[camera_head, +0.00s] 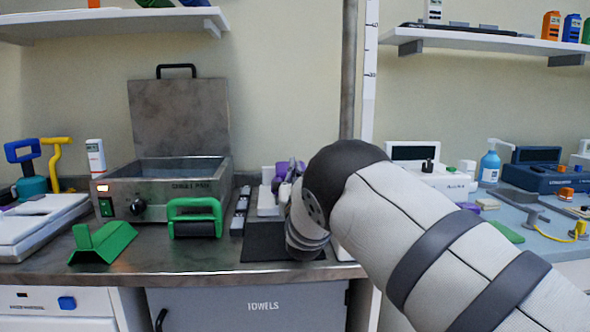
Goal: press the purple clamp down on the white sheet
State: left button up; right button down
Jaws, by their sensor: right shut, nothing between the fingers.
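The purple clamp (281,168) shows only in part, at the back of the counter, behind and beside my right gripper. A white piece (267,200) stands just left of it. I cannot tell whether this belongs to the white sheet, and the sheet is otherwise hidden. My right gripper (292,185) is seen from behind its wrist, over the counter in front of the clamp. It is shut and empty. Its fingertips are mostly hidden, so I cannot tell whether it touches the clamp. My left gripper is not in view.
A dark mat (262,246) lies below my right gripper. To its left are a green-handled roller (195,205), a green wedge (103,243) and an open metal heater box (120,192). My right arm covers the counter's right end. A blue bottle (490,166) stands farther right.

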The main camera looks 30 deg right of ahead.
jog(key=s+a, duration=0.6)
jog(key=s, duration=0.5)
jog(key=shift+s+a+f, duration=0.25)
jog(key=shift+f, duration=0.05)
